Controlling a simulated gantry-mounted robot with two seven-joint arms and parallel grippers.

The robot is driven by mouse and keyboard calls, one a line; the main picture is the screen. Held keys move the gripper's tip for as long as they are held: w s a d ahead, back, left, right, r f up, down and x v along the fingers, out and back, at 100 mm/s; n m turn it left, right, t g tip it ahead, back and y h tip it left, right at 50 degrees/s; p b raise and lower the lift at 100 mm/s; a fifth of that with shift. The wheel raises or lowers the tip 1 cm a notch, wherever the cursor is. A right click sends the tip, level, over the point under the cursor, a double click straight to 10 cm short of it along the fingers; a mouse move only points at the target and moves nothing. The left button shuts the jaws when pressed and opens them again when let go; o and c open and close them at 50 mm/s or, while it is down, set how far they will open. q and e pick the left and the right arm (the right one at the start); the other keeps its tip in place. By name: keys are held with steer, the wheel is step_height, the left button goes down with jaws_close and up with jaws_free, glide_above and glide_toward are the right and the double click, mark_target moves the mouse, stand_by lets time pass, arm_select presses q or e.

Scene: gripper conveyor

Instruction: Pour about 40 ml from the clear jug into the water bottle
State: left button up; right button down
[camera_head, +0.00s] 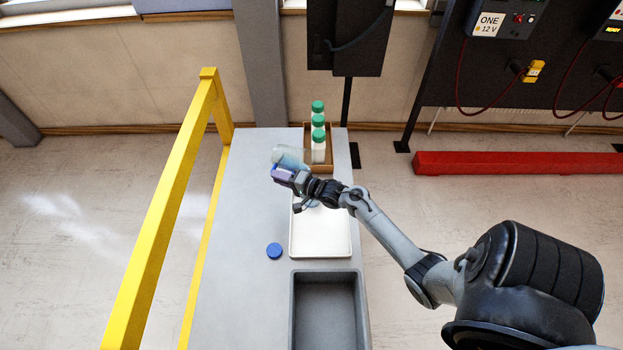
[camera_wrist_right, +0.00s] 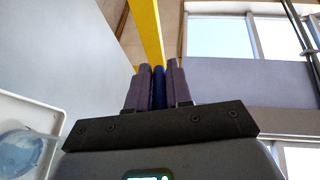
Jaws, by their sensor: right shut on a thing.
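The clear jug (camera_head: 290,154) is a see-through, pale bluish vessel, off the table near its back end and looking tilted. My right gripper (camera_head: 283,173) is at its near side, shut on it. In the right wrist view the purple fingers (camera_wrist_right: 153,85) close on a narrow dark blue part (camera_wrist_right: 158,88), which looks like the handle. A clear bluish round thing (camera_wrist_right: 20,152) lies at the left edge of that view, by a white tray; it may be the water bottle, but I cannot tell. My left gripper is not in view.
A white tray (camera_head: 320,238) lies on the grey table (camera_head: 235,220), with a grey bin (camera_head: 327,310) in front. A blue cap (camera_head: 274,250) lies left of the tray. Several green-capped white bottles (camera_head: 318,140) stand at the back. A yellow rail (camera_head: 170,190) runs along the left.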

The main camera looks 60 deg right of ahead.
steer(key=shift+w, duration=0.15)
stand_by(0.3)
steer(key=shift+r, duration=0.15)
steer(key=g+p, duration=0.1)
steer(key=p, duration=0.1)
steer(key=g+p, duration=0.1)
steer(key=p, duration=0.1)
steer(key=shift+w, duration=0.3)
steer(key=shift+w+f+g+h+p, duration=0.15)
steer(key=shift+f+g+h+p, duration=0.15)
steer(key=shift+f+g+p, duration=0.45)
steer(key=shift+f, duration=0.3)
steer(key=shift+g+p, duration=0.35)
steer(key=shift+p, duration=0.2)
steer(key=shift+f+g+p, duration=0.35)
steer(key=shift+g+p, duration=0.15)
steer(key=shift+p, duration=0.2)
